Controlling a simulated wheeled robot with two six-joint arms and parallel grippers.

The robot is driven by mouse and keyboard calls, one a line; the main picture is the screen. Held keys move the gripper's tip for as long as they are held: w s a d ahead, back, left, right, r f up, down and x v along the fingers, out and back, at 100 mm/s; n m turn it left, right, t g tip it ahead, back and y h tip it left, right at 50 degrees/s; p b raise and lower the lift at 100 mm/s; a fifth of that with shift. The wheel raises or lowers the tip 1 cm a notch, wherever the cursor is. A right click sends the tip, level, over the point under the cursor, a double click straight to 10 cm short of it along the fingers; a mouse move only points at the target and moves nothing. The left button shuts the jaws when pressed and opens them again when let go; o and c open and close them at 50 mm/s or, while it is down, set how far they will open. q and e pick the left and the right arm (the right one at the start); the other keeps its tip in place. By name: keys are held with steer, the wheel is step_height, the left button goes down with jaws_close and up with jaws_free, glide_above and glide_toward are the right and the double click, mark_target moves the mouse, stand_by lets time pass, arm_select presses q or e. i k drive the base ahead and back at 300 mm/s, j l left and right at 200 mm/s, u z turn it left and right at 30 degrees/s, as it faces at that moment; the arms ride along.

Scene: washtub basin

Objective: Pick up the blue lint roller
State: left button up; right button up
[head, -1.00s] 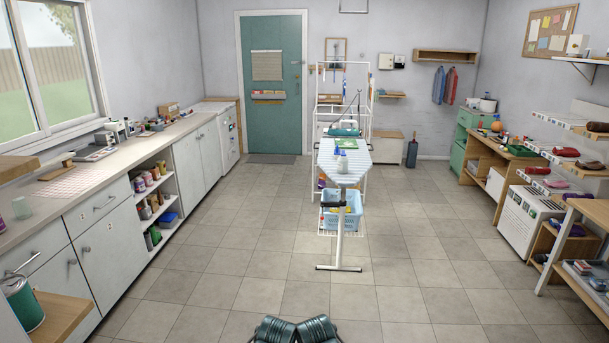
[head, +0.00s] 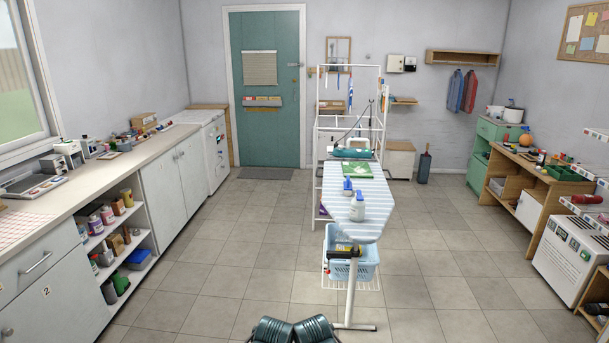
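I cannot pick out the blue lint roller for certain in the head view. Small items stand along the left counter (head: 85,186), too small to name surely. A blue object (head: 138,259) lies on the open shelf below it, but its shape does not show clearly as a roller. Blue strips hang from the white rack (head: 380,95) at the back. Two dark green parts of my own arms show at the bottom edge. Neither of my grippers is in view.
A striped ironing board (head: 375,196) with bottles and an iron stands ahead, slightly right. A blue basket (head: 366,266) sits beneath it. A wooden desk (head: 530,182) and white appliance (head: 566,255) are at right. The tiled floor (head: 235,255) left of the board is clear.

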mark_target(348, 185)
steer(key=i+l, duration=0.1)
steer(key=i, duration=2.75)
steer(key=j+u, duration=0.2)
steer(key=l, duration=0.1)
